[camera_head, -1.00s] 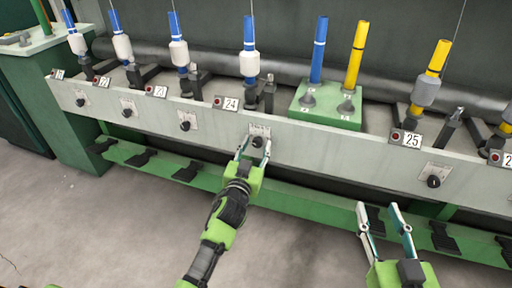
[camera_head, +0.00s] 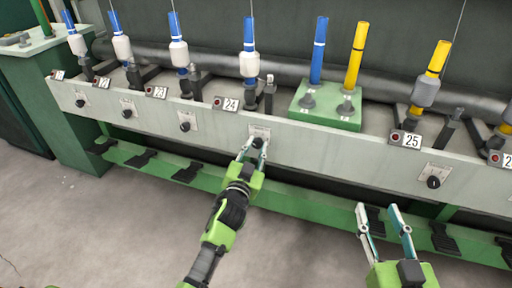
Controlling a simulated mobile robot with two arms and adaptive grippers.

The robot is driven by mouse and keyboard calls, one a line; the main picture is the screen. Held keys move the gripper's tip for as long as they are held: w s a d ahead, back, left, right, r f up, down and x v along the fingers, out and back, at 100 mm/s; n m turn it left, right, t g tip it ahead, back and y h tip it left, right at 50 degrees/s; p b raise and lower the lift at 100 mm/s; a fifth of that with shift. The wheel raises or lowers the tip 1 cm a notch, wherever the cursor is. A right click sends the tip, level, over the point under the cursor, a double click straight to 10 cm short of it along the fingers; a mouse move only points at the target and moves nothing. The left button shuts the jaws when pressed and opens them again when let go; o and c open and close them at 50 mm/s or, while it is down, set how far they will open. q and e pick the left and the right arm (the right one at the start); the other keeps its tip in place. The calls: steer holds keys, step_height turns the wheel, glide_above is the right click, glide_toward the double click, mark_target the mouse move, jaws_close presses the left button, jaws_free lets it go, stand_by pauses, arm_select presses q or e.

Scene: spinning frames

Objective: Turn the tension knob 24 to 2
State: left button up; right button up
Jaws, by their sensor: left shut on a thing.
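The tension knob 24 (camera_head: 258,142) is a small black knob on a pale dial plate on the front of the grey rail, to the lower right of the number plate 24 (camera_head: 227,104). My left gripper (camera_head: 255,146) has its fingertips at the knob, one on each side, and is shut on it. The fingers partly cover the knob, and its pointer and the dial marks are too small to read. My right gripper (camera_head: 380,208) is open and empty, in front of the lower green rail at the right.
Other black knobs sit along the rail, one below plate 25 (camera_head: 433,182) and one below plate 23 (camera_head: 185,127). A green block (camera_head: 325,112) with a blue and a yellow bobbin stands on the rail. Black pedals (camera_head: 187,172) line the lower green rail. The floor in front is clear.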

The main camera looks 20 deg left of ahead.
arm_select(q)
steer(key=m, duration=0.3)
steer(key=shift+m, duration=0.4)
steer(key=m, duration=0.5)
steer(key=shift+m+t+h, duration=0.3)
steer(key=shift+m, duration=0.1)
steer(key=shift+a+m+b, duration=0.1)
steer(key=shift+m+b, duration=0.2)
steer(key=shift+m, duration=0.7)
steer(key=m, duration=0.4)
steer(key=shift+h, duration=0.3)
steer(key=shift+m, duration=1.3)
arm_select(e)
steer(key=shift+a+r+t+y, duration=0.15)
steer(key=shift+r+t, duration=0.15)
steer(key=shift+r, duration=0.4)
steer(key=shift+a+r+t+y, duration=0.15)
steer(key=shift+r+t, duration=0.15)
steer(key=shift+r, duration=0.4)
steer(key=shift+d, duration=0.1)
arm_select(q)
steer(key=o, duration=1.1)
arm_select(e)
steer(key=shift+f, duration=0.1)
